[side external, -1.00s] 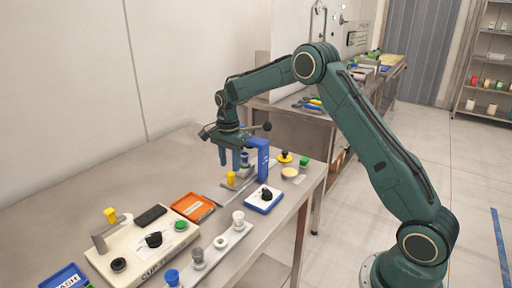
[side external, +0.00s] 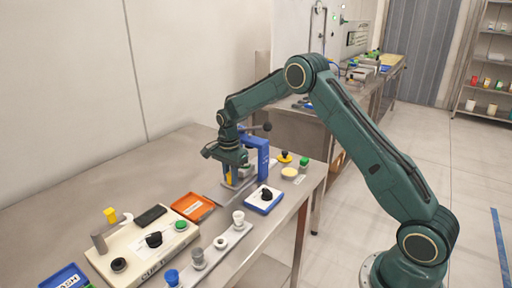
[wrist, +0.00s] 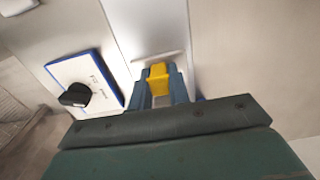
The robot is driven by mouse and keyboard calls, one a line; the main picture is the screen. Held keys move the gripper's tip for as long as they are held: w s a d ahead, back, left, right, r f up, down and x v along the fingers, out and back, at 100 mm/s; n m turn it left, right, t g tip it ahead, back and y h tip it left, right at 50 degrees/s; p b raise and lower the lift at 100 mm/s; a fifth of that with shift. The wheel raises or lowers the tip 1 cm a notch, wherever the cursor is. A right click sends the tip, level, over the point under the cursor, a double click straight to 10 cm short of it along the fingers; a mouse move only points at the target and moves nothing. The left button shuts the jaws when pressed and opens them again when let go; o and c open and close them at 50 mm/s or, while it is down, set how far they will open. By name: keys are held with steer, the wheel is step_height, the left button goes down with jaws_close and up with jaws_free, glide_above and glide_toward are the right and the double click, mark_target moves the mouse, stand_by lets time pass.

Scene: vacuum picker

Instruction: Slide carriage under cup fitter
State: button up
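The cup fitter is a blue press (side external: 262,152) with a dark ball-ended lever, standing near the far end of the steel bench. The carriage's yellow handle (side external: 229,177) stands upright at the near left of the press. My gripper (side external: 232,176) points down over it. In the wrist view the yellow handle (wrist: 158,78) sits between my two blue fingers (wrist: 159,88), with no clear gap on either side, so my gripper looks shut on it. The carriage body and the space under the press are mostly hidden by my gripper.
An orange tray (side external: 193,206) and a cream control panel (side external: 140,250) lie nearer. A pale strip with several cups (side external: 220,243) runs along the front edge. Bare bench lies to the left.

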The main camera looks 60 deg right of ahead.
jaws_close()
steer(key=shift+d, duration=1.8)
steer(key=o, duration=0.7)
jaws_free()
steer(key=shift+r, duration=0.1)
step_height(320, 180, up, 14)
steer(key=shift+f, duration=0.15)
